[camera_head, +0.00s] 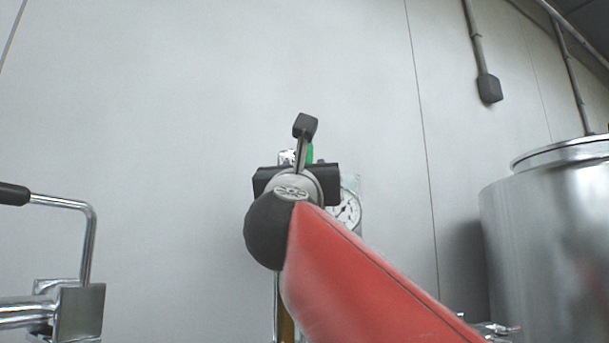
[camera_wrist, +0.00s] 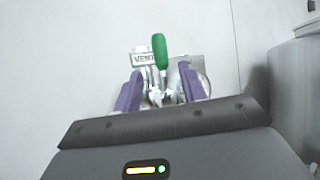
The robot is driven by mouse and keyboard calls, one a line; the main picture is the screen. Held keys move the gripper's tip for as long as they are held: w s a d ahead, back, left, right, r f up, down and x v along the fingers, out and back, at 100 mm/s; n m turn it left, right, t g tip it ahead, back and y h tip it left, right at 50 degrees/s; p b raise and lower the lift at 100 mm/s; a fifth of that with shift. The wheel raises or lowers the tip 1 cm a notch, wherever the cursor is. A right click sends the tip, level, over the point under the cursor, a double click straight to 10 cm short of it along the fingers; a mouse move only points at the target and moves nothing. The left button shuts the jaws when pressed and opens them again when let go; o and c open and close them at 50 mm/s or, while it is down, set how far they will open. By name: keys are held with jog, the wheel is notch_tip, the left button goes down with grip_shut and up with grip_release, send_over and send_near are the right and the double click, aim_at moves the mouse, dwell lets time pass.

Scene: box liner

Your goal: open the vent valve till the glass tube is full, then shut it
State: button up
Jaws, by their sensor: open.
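The vent valve has a green lever handle (camera_wrist: 160,50) that stands nearly upright in the wrist view, in front of a plate marked VENT (camera_wrist: 143,59). My gripper (camera_wrist: 161,72) is open, its two purple fingers on either side of the valve's chrome stem, with the green grip rising beyond and between their tips. I cannot tell whether either finger touches it. In the head view, only a sliver of the green handle (camera_head: 309,153) shows behind my gripper. An amber strip, perhaps the glass tube (camera_head: 287,325), shows low beside my red arm; its level is hidden.
A round pressure gauge (camera_head: 347,209) sits just right of my gripper, partly covered. A steel tank (camera_head: 555,250) stands at the right. A bent chrome lever with a black grip (camera_head: 12,194) is at the left. The pale wall behind is mostly bare.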

jog(key=b+v, duration=0.1)
jog(key=v, duration=0.2)
jog(key=shift+s+f, duration=0.1)
jog(key=shift+f, duration=0.05)
dwell(0.5)
